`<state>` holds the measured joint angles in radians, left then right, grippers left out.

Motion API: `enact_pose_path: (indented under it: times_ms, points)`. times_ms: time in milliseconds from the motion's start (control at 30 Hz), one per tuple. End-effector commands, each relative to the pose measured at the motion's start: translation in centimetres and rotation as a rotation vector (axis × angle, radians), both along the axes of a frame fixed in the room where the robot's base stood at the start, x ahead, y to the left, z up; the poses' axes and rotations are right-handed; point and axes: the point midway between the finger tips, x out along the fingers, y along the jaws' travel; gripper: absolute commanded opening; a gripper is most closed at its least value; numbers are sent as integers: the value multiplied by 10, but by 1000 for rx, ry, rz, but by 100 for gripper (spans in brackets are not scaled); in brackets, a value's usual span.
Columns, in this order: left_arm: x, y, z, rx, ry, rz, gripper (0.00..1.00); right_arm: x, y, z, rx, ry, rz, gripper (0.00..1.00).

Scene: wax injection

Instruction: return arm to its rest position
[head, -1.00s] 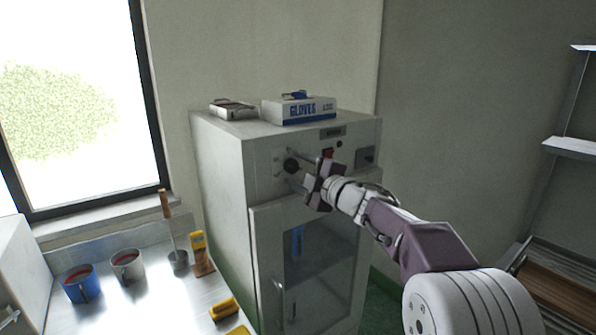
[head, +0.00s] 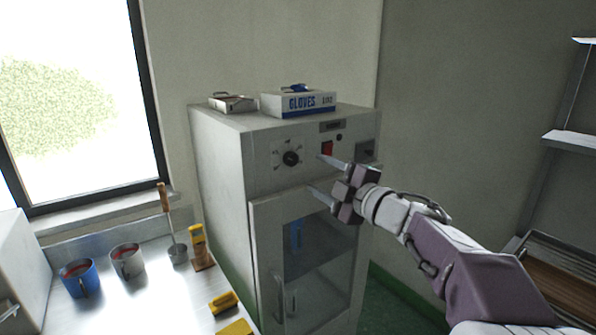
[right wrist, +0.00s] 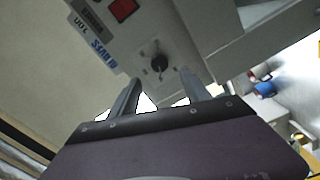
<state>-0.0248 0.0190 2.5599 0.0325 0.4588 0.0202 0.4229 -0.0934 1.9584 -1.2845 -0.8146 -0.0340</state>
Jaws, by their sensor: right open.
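My right gripper (head: 318,174) is open and empty in front of the upper front of a grey cabinet (head: 222,165). Its two fingers point left toward a black dial knob (head: 290,158) and stand apart from it. In the right wrist view the open fingers (right wrist: 160,90) show below the knob (right wrist: 159,63), with nothing between them. A red switch (head: 327,148) sits on the panel right of the knob; it also shows in the right wrist view (right wrist: 122,9). My left gripper is not in view.
A gloves box (head: 300,104) and a small case (head: 232,103) lie on the cabinet top. The cabinet's glass door (head: 320,265) looks shut. A steel table (head: 150,295) at left holds a blue mug (head: 78,280), a grey mug (head: 127,262) and yellow-handled tools. Shelves stand at right.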

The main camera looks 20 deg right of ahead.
Motion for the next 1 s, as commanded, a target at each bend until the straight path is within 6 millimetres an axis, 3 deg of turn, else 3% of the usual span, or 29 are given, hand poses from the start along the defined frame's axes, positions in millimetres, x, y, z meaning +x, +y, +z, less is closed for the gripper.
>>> enact_pose_path:
  times_ms: [67, 133, 233, 267, 300, 367, 433, 567, 600, 700, 833, 900, 1000]
  points:
    - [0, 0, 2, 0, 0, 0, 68, 0, 3, 2, 0, 0, 6, 55]
    - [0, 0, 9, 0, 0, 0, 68, 2, 19, 7, 2, 3, 43, 55]
    - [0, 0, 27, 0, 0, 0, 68, 3, 67, -1, 60, 64, 139, 55]
    - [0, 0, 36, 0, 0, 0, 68, 7, 80, -15, 140, 125, 127, 55]
    - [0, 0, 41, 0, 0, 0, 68, 12, 81, -41, 239, 216, 59, 55]
    - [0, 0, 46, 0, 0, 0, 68, 12, 72, -86, 360, 361, -77, 55]
    - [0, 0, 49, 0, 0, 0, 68, 1, 60, -138, 461, 523, -232, 55]
    - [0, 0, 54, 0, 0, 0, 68, -54, 38, -234, 600, 843, -536, 55]
    - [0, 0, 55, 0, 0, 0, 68, -79, 33, -260, 634, 941, -631, 55]
    - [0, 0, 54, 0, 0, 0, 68, -142, 25, -310, 709, 1160, -853, 55]
    - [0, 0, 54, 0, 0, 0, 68, -206, 27, -339, 774, 1366, -1051, 55]
    - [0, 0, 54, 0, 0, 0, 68, -226, 31, -343, 791, 1435, -1111, 55]
    - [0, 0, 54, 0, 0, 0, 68, -237, 32, -344, 784, 1478, -1144, 55]
